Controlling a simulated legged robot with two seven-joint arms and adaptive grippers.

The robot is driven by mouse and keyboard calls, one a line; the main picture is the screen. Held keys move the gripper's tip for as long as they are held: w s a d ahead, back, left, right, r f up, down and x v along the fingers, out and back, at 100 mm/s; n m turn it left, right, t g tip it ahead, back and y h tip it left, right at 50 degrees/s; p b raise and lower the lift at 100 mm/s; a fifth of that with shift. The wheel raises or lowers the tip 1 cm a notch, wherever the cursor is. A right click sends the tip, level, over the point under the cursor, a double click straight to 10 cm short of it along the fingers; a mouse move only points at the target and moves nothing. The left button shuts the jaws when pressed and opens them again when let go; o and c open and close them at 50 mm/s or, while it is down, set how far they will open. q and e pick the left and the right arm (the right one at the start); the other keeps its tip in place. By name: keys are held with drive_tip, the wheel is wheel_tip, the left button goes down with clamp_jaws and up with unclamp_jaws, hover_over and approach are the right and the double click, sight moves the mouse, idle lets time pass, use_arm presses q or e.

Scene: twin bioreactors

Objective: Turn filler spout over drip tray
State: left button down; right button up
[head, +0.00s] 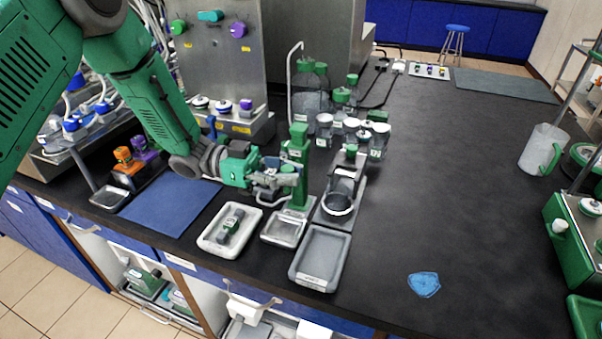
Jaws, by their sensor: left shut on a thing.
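The filler has a green upright post (297,146) on the black bench. My left gripper (282,183) reaches in from the left at the front of the post. It is shut on the filler spout, which the fingers mostly hide. The small grey drip tray (270,239) lies on the bench just in front of the post, below and near the gripper. I cannot tell exactly which way the spout points. My right gripper is not in view.
A white tray (203,241) holding a dark, green-marked part is left of the drip tray. A larger grey tray (298,278) and a ring stand (337,205) are to its right. Bottles (378,141) stand behind. The bench's right middle is mostly clear, with a blue patch (424,285).

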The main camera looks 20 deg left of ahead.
use_arm(q)
drive_tip(key=shift+w+a+r+m+g, duration=0.15)
drive_tip(key=shift+a+m+g, duration=0.25)
drive_tip(key=shift+a+g, duration=0.25)
drive_tip(key=shift+r+g, duration=0.1)
drive_tip(key=shift+g, duration=0.15)
